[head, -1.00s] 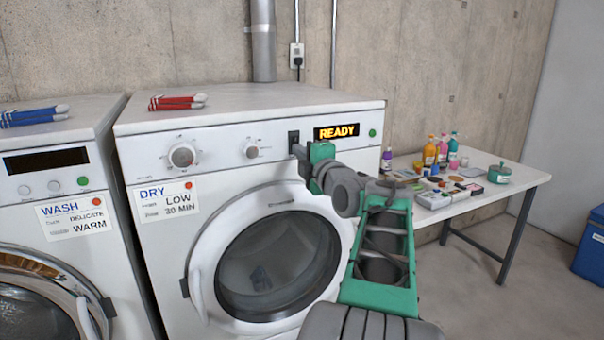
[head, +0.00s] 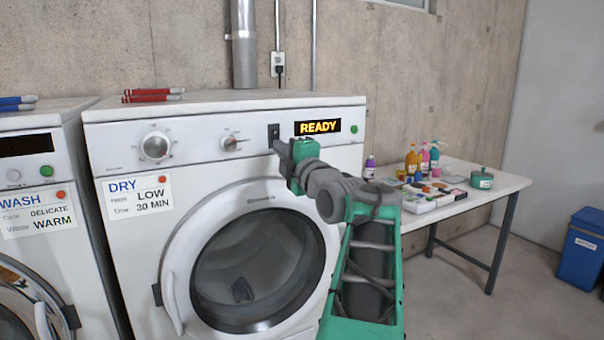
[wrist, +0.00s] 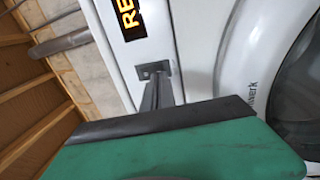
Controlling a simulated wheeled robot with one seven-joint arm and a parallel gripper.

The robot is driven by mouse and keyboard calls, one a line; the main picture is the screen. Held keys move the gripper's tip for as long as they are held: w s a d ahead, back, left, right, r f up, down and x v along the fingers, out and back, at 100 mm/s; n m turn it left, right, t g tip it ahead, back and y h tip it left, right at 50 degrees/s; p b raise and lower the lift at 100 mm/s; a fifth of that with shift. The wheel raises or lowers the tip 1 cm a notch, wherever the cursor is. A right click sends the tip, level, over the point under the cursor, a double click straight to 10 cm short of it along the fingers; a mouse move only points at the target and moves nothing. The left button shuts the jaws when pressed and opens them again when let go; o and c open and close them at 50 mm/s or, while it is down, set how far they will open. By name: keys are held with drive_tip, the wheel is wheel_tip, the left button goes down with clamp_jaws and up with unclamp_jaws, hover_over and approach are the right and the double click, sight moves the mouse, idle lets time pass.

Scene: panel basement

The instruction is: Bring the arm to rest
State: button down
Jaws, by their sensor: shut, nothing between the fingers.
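My gripper (head: 279,148) is shut and empty. Its fingertips are in front of the dryer's control panel, just below the dark rocker switch (head: 273,131). In the wrist view, my narrow closed fingers (wrist: 157,92) point at the switch plate (wrist: 152,69) and overlap its lower edge; I cannot tell whether they touch it. My arm reaches forward and up from the bottom of the head view, bent at the green link. The dryer (head: 125,235) has its round door closed, with a dark item behind the glass. Its display (head: 318,127) reads READY.
The washer (head: 85,235) stands left of the dryer. Red-and-white items (head: 152,96) lie on the dryer top. A table (head: 512,183) with bottles, boxes and a green pot (head: 482,179) stands to the right. A blue bin (head: 582,250) is far right. Floor between table and bin is clear.

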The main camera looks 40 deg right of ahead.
drive_tip(key=b+v, duration=0.2)
drive_tip(key=v, duration=1)
drive_tip(key=w+a+f+m+g+y+p, duration=0.25)
drive_tip(key=w+a+f+m+p, duration=0.2)
drive_tip(key=a, duration=0.25)
drive_tip(key=w+a+f+m+g+y+p, duration=0.2)
drive_tip(key=w+a+f+m+g+p, duration=0.1)
drive_tip(key=w+a+f+g+p, duration=0.25)
drive_tip(key=s+a+f+m+g+p, duration=0.7)
drive_tip(key=s+a+f, duration=0.8)
drive_tip(key=a, duration=0.4)
drive_tip(key=shift+s+g+y+p, duration=0.4)
drive_tip(key=shift+s+y, duration=0.05)
drive_tip(key=shift+s, duration=0.25)
